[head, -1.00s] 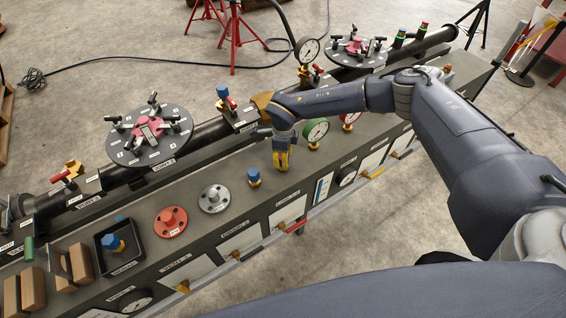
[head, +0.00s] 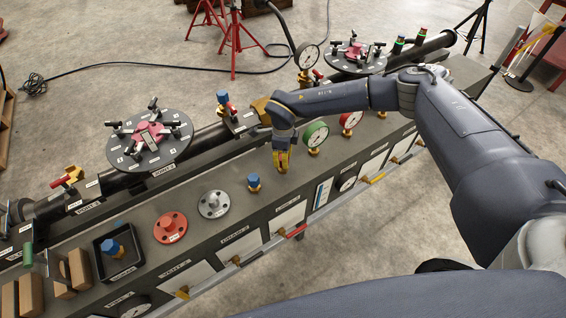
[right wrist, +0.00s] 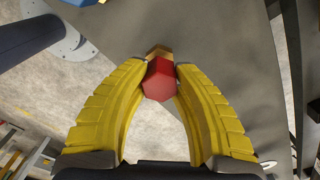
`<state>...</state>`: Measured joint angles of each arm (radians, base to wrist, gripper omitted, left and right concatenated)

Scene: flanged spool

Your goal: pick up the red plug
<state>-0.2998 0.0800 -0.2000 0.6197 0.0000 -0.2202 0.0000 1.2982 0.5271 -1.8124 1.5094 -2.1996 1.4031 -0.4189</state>
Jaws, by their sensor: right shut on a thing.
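The red plug (right wrist: 158,80) shows in the right wrist view as a red hexagonal head with a brass part behind it. It sits between the tips of the yellow fingers of my right gripper (right wrist: 160,76), which is shut on it. I cannot tell whether the plug touches the bench. My left gripper is in neither current view.
A green-rimmed gauge (head: 316,134) and a red-rimmed gauge (head: 351,121) stand right of the gripper. A blue plug (head: 253,181), grey flange (head: 213,204) and red flange (head: 170,227) sit to its left. A black tray (head: 116,270) holds a blue-topped fitting. A pipe runs behind.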

